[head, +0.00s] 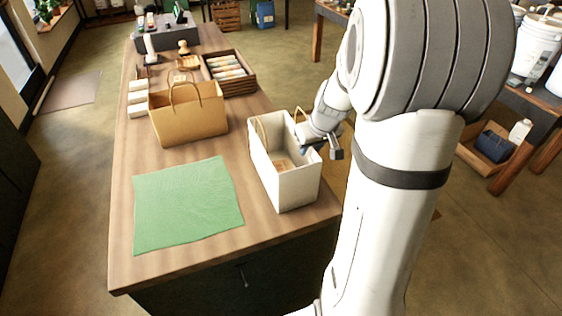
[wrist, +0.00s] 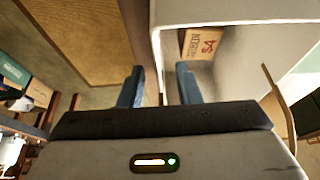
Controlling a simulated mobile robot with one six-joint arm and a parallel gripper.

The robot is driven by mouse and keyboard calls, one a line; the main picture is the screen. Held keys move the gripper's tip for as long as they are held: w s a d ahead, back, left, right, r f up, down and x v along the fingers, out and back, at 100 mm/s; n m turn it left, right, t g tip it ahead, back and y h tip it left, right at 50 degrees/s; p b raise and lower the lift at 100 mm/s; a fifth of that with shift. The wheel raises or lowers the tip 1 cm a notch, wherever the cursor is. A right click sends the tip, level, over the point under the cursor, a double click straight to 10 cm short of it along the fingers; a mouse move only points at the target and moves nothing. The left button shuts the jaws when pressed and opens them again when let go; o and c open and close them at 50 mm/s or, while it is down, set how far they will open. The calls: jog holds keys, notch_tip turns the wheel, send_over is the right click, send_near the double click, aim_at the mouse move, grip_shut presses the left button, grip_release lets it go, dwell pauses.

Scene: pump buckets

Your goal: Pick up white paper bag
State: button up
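The white paper bag (head: 293,187) stands upright and open-topped near the right edge of the wooden counter, with tan handles. Its white wall also shows in the wrist view (wrist: 225,12), with a small brown item (wrist: 201,44) lettered in red inside. My gripper (head: 323,150) is at the bag's right-hand rim. In the wrist view, my gripper (wrist: 158,86) has its two dark fingers apart. The bag's rim runs between them, one finger outside and one over the inside. I cannot tell whether either finger touches the wall.
A green sheet (head: 188,205) lies flat on the counter (head: 150,272) left of the bag. A brown paper bag (head: 188,113) stands behind it. A wooden crate (head: 229,73) of rolled items is farther back. Shelving with white buckets (head: 536,45) stands at the right.

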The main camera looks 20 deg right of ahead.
grip_shut()
dwell(0.7)
